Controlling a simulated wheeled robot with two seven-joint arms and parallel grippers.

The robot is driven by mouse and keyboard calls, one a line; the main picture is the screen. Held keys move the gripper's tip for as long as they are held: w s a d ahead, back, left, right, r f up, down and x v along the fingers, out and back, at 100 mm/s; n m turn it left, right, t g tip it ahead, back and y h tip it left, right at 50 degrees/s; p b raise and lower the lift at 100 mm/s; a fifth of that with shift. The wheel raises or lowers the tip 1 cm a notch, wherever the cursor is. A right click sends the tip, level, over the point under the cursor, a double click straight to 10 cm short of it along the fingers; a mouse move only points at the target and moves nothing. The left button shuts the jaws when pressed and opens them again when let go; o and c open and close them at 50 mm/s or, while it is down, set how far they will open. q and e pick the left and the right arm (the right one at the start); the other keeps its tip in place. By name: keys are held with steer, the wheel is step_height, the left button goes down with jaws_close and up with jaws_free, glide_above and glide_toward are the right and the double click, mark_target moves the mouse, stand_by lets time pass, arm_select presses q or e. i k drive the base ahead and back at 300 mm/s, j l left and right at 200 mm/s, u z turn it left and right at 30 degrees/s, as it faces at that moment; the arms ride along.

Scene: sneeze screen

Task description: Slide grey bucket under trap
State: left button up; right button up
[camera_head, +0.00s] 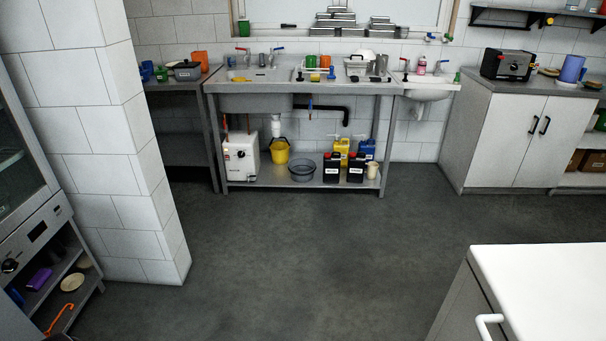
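A round, low grey bucket (302,172) stands on the lower shelf of the steel sink unit, near its middle. A white trap (276,126) hangs under the left sink bowl. A yellow bucket (279,151) stands on the same shelf, roughly below the trap and just left of the grey bucket. A black waste pipe (330,107) runs to the right under the worktop and bends down. Neither of my grippers is in view.
A white box heater (241,158) stands left of the yellow bucket. Black canisters (331,168) stand right of the grey bucket, with yellow and blue containers behind. Open floor (320,240) lies before the sink. A tiled pillar (120,150) is left; a white-topped counter (540,285) is front right.

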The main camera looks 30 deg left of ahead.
mark_target(302, 169)
steer(key=i+j+u, duration=0.2)
steer(key=i+u, duration=0.2)
steer(key=i, duration=0.25)
steer(key=i+u, duration=0.3)
steer(key=i, duration=2)
